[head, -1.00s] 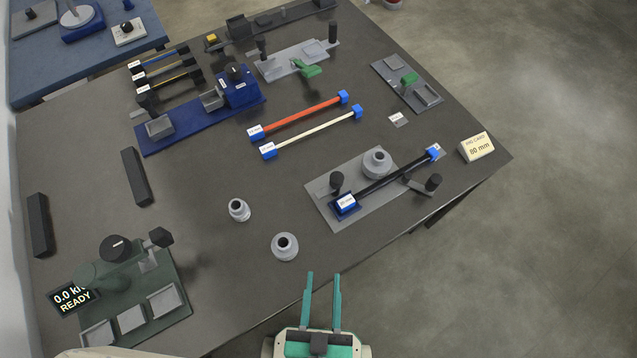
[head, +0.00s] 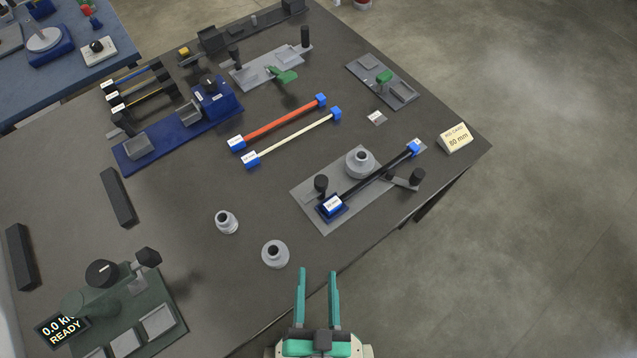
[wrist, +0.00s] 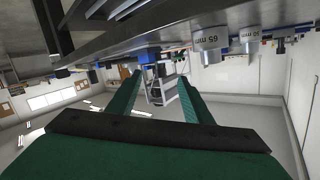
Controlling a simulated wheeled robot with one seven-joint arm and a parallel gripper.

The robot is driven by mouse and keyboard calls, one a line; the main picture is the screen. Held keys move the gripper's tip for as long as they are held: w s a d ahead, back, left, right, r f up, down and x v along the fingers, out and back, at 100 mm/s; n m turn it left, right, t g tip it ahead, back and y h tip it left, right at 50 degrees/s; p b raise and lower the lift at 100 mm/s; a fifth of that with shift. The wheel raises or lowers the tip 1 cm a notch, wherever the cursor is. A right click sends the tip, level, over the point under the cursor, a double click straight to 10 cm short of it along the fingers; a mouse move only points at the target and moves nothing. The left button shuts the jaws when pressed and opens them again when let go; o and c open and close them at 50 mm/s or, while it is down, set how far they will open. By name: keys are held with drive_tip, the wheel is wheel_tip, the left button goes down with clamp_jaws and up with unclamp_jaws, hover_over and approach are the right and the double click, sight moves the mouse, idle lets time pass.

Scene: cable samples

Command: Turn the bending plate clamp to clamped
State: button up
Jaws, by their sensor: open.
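The bending plate (head: 312,205) is a light grey plate near the table's right front edge. On it stand a grey round former (head: 360,163), an upright black knob (head: 321,184) at left, and a grey lever (head: 400,181) with a black knob (head: 417,176) at right. A black cable (head: 378,176) with blue ends lies across it, its near end in a dark blue holder. I cannot tell which knob is the clamp's.
Two loose grey formers (head: 227,222) (head: 275,254) stand left of the plate. Red (head: 278,122) and white (head: 295,139) cables lie behind it. An 80 mm card (head: 455,138) stands at the right edge. A green READY device (head: 130,310) stands at front left.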

sight(320, 189)
drive_tip(key=w+m, duration=0.2)
drive_tip(key=m, duration=0.3)
drive_tip(key=w+m+t+h, duration=0.1)
drive_tip(key=w+m, duration=0.1)
drive_tip(key=m, duration=0.4)
drive_tip(key=w+r+m+h, duration=0.1)
drive_tip(key=w+m, duration=0.1)
drive_tip(key=m, duration=0.3)
drive_tip(key=shift+w+d, duration=0.15)
drive_tip(key=shift+w, duration=0.1)
drive_tip(key=w+m, duration=0.2)
drive_tip(key=m, duration=0.3)
drive_tip(key=w+m, duration=0.2)
drive_tip(key=m, duration=0.3)
drive_tip(key=w+m+t+h, duration=0.1)
drive_tip(key=w+m, duration=0.1)
drive_tip(key=m, duration=0.4)
drive_tip(key=shift+w+a+r, duration=0.1)
drive_tip(key=shift+a+r, duration=0.1)
drive_tip(key=shift+r, duration=0.15)
drive_tip(key=shift+w+m, duration=0.35)
drive_tip(key=shift+m, duration=0.65)
drive_tip(key=shift+w+d, duration=0.3)
drive_tip(key=shift+w, duration=1.45)
drive_tip(key=shift+w+d, duration=0.25)
drive_tip(key=shift+w, duration=1.55)
drive_tip(key=shift+w+d, duration=0.3)
drive_tip(key=shift+w, duration=1.45)
drive_tip(key=c, duration=1.1)
